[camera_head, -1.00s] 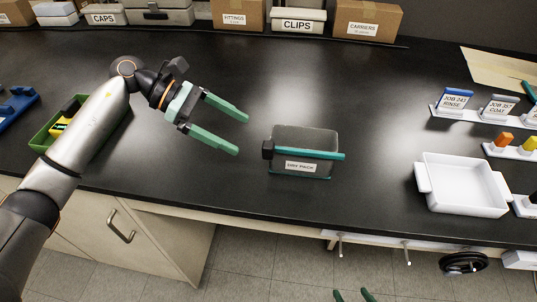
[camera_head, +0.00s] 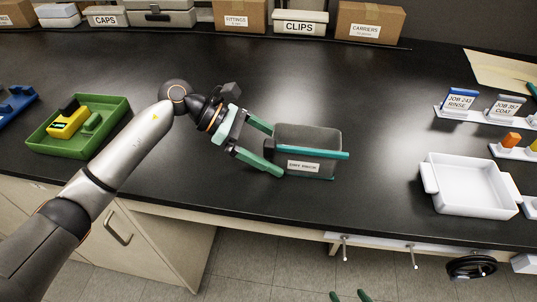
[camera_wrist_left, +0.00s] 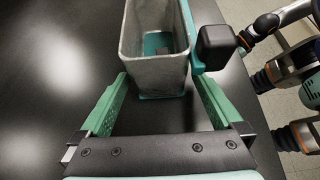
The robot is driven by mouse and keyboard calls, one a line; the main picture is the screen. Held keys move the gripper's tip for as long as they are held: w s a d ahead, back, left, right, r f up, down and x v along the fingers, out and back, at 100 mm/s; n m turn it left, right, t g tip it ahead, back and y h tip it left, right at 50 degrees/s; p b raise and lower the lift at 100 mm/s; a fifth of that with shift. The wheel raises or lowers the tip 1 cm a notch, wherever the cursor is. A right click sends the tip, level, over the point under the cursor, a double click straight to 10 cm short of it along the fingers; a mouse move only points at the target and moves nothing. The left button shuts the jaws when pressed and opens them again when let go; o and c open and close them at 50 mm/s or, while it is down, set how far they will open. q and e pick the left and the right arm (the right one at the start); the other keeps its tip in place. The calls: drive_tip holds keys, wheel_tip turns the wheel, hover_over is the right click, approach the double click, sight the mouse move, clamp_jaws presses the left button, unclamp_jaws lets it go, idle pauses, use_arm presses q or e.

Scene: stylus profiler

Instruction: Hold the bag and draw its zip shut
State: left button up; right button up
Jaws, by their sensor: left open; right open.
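The bag (camera_head: 310,168) is a grey, boxy pouch with a white label, standing upright on the black bench. A teal zip rail (camera_head: 325,154) runs along its front upper edge, with a dark block-shaped slider (camera_head: 269,146) at the left end. In the left wrist view the bag (camera_wrist_left: 155,62) looks open at the top, and the slider (camera_wrist_left: 216,46) is at its near right corner. My left gripper (camera_head: 275,150) is open, its green fingers at the bag's left end, one on either side. I cannot tell whether they touch it. My right gripper's green fingertips (camera_head: 350,296) show at the bottom edge, below the bench.
A white tray (camera_head: 430,190) stands to the right. A green tray (camera_head: 38,148) with a yellow part is at the left. Job card stands (camera_head: 470,118) are at the right, labelled boxes (camera_head: 370,22) at the back. The bench behind the bag is clear.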

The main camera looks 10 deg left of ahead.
idle(0.4)
use_arm(q)
drive_tip(key=shift+b, duration=0.35)
drive_tip(key=shift+c, duration=0.2)
clamp_jaws()
idle(1.4)
drive_tip(key=shift+f, duration=0.2)
idle(1.2)
